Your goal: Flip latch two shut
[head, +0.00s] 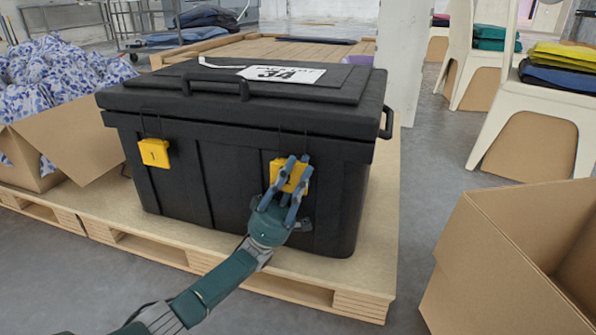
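A black lidded case (225,185) stands on a wooden pallet, its lid down. Latch one (154,152), a yellow block marked 1, is on the left of its front. Latch two (278,172), the other yellow block, is on the right of the front. My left gripper (298,161) is at latch two, its fingers in front of the yellow face and covering much of it. Yellow shows between the fingers; whether they touch or grip the latch is unclear. The latch's exact angle and any number are hidden. My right gripper is not in view.
An open cardboard box (500,260) stands at the front right. Another box (75,145) with blue-and-white bundles is at the left. The pallet's edge (360,300) runs below the case. White chairs with folded cloths (562,62) are at the right, beyond clear floor.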

